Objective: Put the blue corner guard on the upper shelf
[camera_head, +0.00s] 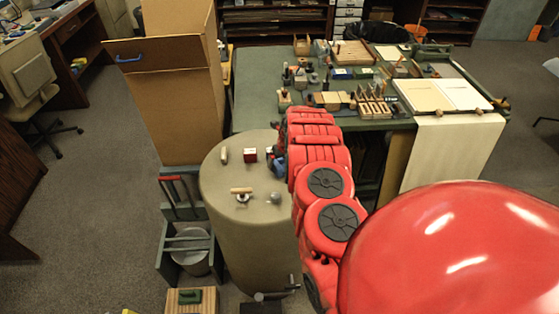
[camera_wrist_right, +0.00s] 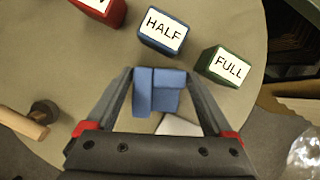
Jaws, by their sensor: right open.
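The blue corner guard (camera_wrist_right: 157,92), a folded blue piece, lies between the fingertips of my right gripper (camera_wrist_right: 160,82) in the right wrist view. The fingers are spread on either side of it; the jaws are open, and I cannot tell whether they touch it. In the head view my right gripper (camera_head: 277,158) is over the right part of a round beige drum top (camera_head: 217,205), mostly hidden by my red arm. A bit of blue shows beside it, but I cannot tell which piece. I cannot tell which shelf is the upper shelf. My left gripper is not in view.
A blue HALF block (camera_wrist_right: 163,28), green FULL block (camera_wrist_right: 222,66) and red block (camera_wrist_right: 100,10) stand close ahead of the gripper. A wooden-handled tool (camera_head: 241,191) and grey ball (camera_head: 274,198) lie on the drum. A cluttered green table (camera_head: 255,116) and tall cardboard box (camera_head: 175,100) stand behind.

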